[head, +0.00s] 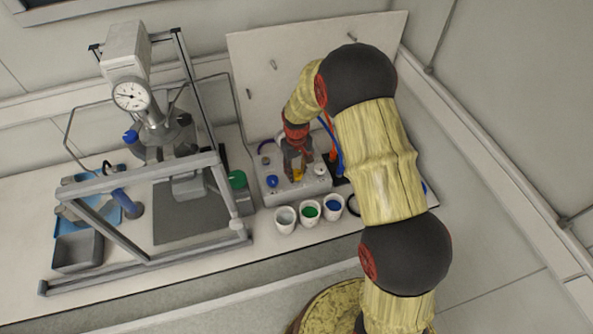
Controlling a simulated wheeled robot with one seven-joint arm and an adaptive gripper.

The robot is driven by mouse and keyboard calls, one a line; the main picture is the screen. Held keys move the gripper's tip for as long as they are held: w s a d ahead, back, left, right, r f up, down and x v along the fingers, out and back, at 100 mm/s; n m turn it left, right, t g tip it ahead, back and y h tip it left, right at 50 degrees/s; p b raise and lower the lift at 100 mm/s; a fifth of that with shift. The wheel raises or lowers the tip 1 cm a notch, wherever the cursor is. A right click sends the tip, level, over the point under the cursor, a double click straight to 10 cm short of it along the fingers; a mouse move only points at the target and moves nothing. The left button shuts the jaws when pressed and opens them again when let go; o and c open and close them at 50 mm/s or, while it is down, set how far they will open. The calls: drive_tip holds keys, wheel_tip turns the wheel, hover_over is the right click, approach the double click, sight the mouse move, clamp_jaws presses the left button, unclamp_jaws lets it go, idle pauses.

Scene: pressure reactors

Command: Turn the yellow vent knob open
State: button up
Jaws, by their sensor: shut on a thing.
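The yellow vent knob (298,175) shows as a small yellow patch on the front of a grey valve block (291,190) in the head view. My gripper (297,169) reaches down over the block and is shut on the yellow knob, hiding most of it. A blue knob (272,181) sits to the left on the same block, and a white knob (320,169) sits to the right. The turn angle of the yellow knob cannot be made out.
A framed reactor with a gauge (131,96) stands at left. Cups with grey (285,219), green (309,213) and blue (333,206) contents stand in front of the block. A green-capped container (238,180) is close at its left. A pale panel (258,62) rises behind.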

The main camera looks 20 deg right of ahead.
sight(296, 173)
drive_tip(key=shift+n, duration=1.3)
drive_tip(key=o, duration=1.2)
drive_tip(key=shift+c, duration=0.2)
wheel_tip(296, 173, up, 12)
